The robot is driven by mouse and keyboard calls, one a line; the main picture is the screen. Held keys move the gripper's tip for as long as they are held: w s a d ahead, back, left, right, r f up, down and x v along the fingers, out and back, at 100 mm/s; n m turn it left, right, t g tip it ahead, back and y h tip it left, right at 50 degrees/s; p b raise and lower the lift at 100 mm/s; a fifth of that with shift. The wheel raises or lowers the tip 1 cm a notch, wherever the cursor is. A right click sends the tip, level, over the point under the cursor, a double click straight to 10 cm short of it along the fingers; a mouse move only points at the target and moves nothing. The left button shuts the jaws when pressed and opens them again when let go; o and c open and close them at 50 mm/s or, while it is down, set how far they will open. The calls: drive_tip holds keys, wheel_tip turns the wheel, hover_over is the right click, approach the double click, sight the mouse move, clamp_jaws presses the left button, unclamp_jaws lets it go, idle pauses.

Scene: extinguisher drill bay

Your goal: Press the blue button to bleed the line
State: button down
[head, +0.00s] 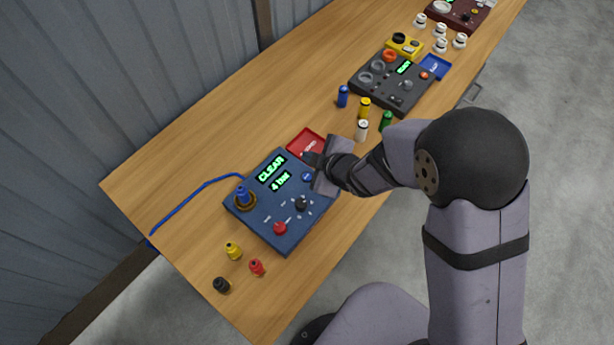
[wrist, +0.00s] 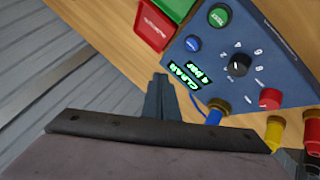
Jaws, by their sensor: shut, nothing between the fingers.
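The blue control panel (head: 255,220) lies on the wooden bench, its green display (head: 272,174) reading CLEAR and what looks like 4 BAR. The round blue button (head: 308,177) sits near the panel's far edge, beside my gripper (head: 310,158). In the wrist view the blue button (wrist: 193,43) is fully visible, with a green button (wrist: 219,15) beside it; the green one is hidden by my arm in the head view. My gripper (wrist: 160,79) is shut and empty. Its tips appear apart from the blue button in the wrist view; their height above the panel is unclear.
The panel also carries a black dial (head: 301,203), a red knob (head: 280,228) and a blue plug (head: 242,196) with a blue hose (head: 195,188). A red tray (head: 304,139) adjoins its far side. Yellow (head: 233,250), red (head: 256,267) and black (head: 221,285) plugs stand in front.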

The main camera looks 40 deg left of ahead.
sight(310, 173)
drive_tip(key=shift+f+b, duration=2.7)
drive_tip(key=shift+f, duration=0.85)
drive_tip(key=shift+f, duration=0.25)
drive_tip(key=shift+f+b, duration=0.2)
drive_tip(key=shift+b, duration=0.3)
drive_tip(key=shift+f+b, duration=0.4)
drive_tip(key=shift+f, duration=0.05)
drive_tip(key=shift+r, duration=0.1)
drive_tip(key=shift+r+p, duration=0.65)
drive_tip(key=shift+r, duration=0.15)
drive_tip(key=shift+r, duration=0.1)
wheel_tip(310, 173, up, 5)
drive_tip(key=p, duration=0.4)
